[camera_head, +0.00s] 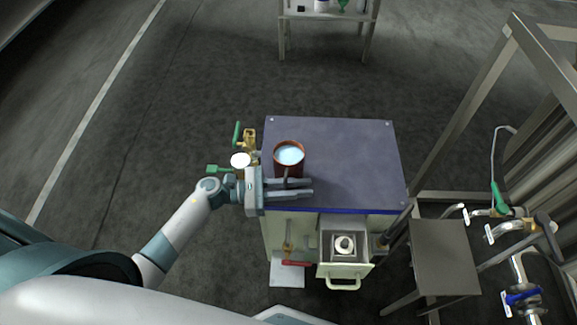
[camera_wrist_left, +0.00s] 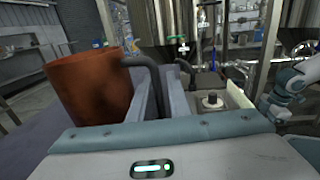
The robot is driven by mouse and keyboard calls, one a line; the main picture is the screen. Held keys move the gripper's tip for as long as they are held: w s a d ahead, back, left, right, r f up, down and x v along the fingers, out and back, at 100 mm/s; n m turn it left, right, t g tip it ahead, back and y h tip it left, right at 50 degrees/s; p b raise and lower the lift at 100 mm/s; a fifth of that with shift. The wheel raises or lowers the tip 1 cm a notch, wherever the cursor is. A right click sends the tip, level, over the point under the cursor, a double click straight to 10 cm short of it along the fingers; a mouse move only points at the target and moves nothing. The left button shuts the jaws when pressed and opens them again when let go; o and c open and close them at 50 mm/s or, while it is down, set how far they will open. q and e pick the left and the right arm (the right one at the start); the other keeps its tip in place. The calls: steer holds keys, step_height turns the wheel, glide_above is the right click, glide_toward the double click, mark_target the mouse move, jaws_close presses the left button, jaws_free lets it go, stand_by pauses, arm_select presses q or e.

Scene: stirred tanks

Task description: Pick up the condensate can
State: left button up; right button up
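The condensate can (camera_head: 288,161) is a reddish-brown open can with pale blue liquid inside. It stands upright near the left front part of the blue cabinet top. It also shows large at the left of the left wrist view (camera_wrist_left: 88,88). My left gripper (camera_head: 300,188) comes in from the left at the can's near side. Its two fingers are close together, with the can's dark handle (camera_wrist_left: 146,66) between them. They appear shut on the handle. The can seems to rest on the top.
The blue cabinet top (camera_head: 350,160) is clear right of the can. Valves with green handles (camera_head: 237,134) stick out at its left. An open drawer (camera_head: 344,268) is at the front. A grey side table (camera_head: 443,258) and pipework stand at the right.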

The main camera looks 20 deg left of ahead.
arm_select(q)
steer(key=shift+c, duration=0.3)
jaws_close()
stand_by(1.5)
